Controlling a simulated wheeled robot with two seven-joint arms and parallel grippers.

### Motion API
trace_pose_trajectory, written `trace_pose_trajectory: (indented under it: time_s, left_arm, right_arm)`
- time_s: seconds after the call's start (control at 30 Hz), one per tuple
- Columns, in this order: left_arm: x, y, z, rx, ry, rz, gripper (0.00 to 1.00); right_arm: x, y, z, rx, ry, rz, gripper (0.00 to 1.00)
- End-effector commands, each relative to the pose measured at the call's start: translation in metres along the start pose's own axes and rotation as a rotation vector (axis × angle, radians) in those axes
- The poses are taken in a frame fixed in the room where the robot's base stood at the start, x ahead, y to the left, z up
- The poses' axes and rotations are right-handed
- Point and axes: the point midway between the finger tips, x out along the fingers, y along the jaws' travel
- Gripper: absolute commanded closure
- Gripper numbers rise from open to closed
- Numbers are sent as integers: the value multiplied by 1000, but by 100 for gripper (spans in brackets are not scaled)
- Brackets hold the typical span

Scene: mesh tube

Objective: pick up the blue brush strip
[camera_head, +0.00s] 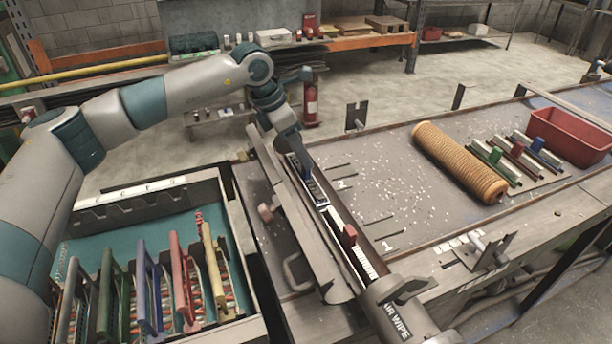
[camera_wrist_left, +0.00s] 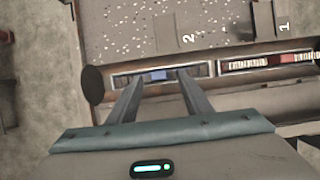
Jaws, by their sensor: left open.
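A blue brush strip (camera_head: 315,188) sits in the long channel in the middle of the head view, partly hidden by my left gripper (camera_head: 303,167). In the left wrist view its blue block (camera_wrist_left: 158,75) shows between the tips of my open left gripper (camera_wrist_left: 159,82). The fingers stand apart on either side of the block; I cannot tell whether they touch the strip. A red brush strip (camera_head: 349,235) lies in the same channel nearer the front, and its red block (camera_wrist_left: 283,59) shows at the right in the wrist view. My right gripper is not in view.
A crate (camera_head: 252,240) of coloured upright brushes stands at the lower left. An "AIR WIPE" unit (camera_head: 392,316) stands at the channel's near end. On the bench are a ridged orange roll (camera_head: 458,162), several short brushes (camera_head: 517,152) and a red bin (camera_head: 572,137).

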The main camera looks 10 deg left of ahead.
Motion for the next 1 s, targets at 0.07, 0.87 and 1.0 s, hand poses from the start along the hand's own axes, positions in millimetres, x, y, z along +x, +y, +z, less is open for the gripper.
trace_pose_trajectory:
  time_s: [0.07,0.87,1.0]
  left_arm:
    - [0,0,0,0,0,0,55]
    - [52,2,-2,-1,0,0,55]
    - [52,2,-2,-1,0,0,55]
  right_arm:
    - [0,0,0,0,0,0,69]
    - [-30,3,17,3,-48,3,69]
    - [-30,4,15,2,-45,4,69]
